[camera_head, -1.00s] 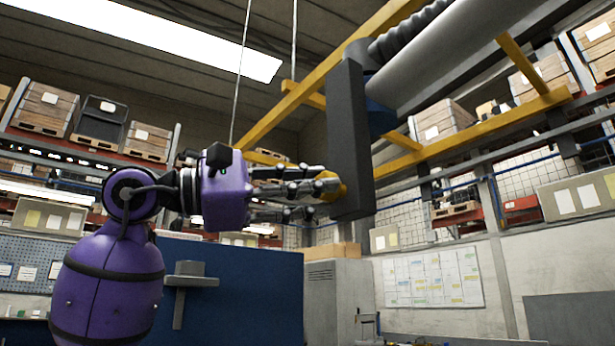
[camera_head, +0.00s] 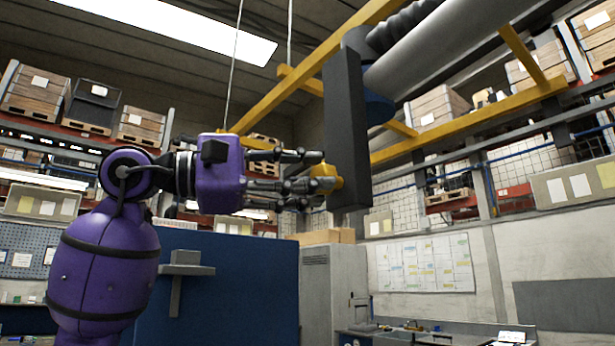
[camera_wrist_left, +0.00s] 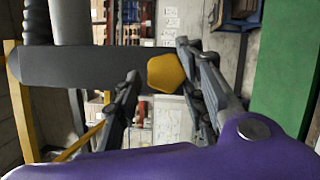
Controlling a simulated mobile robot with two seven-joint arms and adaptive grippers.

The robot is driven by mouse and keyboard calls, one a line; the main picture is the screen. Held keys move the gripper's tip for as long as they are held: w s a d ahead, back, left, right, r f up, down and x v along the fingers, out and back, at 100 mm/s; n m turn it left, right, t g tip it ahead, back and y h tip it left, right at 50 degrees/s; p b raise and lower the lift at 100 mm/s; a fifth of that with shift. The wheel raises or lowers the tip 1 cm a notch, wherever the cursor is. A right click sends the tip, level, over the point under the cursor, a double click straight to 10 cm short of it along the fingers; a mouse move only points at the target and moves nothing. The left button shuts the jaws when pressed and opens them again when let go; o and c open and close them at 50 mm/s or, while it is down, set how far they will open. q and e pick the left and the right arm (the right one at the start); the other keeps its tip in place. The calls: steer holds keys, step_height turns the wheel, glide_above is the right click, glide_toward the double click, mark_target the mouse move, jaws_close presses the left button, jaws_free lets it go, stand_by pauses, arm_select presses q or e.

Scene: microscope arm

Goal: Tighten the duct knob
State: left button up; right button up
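The yellow duct knob (camera_head: 328,179) sits on the left side of the dark grey duct block (camera_head: 347,135), near its lower end. My left gripper (camera_head: 318,171) reaches it from the left, with fingers at the knob and partly in front of it. In the left wrist view, the knob (camera_wrist_left: 166,74) shows between the spread fingers of the left gripper (camera_wrist_left: 158,62). A gap shows at the left finger; the right finger looks close, and I cannot tell if it touches. The block (camera_wrist_left: 85,66) lies beyond the fingers. My right gripper is not in view.
A grey duct pipe (camera_head: 440,50) with a ribbed hose joins the block's top. Yellow beams (camera_head: 465,128) run around and behind it. A blue panel (camera_head: 240,285) stands below my left arm. Shelves with crates line the back.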

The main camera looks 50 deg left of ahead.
arm_select(q)
steer(key=shift+o, duration=0.9)
steer(key=shift+s+r, duration=0.15)
steer(key=shift+r, duration=0.05)
steer(key=shift+s+f, duration=0.2)
steer(key=shift+s, duration=0.05)
steer(key=v, duration=1.1)
steer(key=shift+s+a, duration=0.25)
